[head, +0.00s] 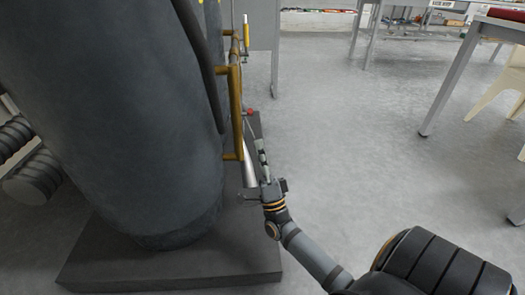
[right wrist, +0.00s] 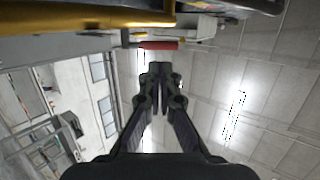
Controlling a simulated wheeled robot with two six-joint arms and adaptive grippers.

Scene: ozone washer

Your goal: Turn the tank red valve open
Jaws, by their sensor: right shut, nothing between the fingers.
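The tank (head: 140,110) is a large dark grey cylinder at the left of the head view. The red valve (head: 249,111) is a small red piece beside the yellow pipe on the tank's right side. In the right wrist view the red valve (right wrist: 158,45) is a red bar just beyond my fingertips. My right gripper (head: 259,146) is shut and empty, pointing up, just below the valve. In the right wrist view its fingertips (right wrist: 160,72) are together, with a small gap seeming to separate them from the red bar. My left gripper is not in view.
A yellow pipe (head: 235,110) runs upright along the tank, close to my right gripper. The tank stands on a dark plinth (head: 170,274). Tables (head: 450,82) stand at the upper right. The grey floor (head: 340,130) between is clear.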

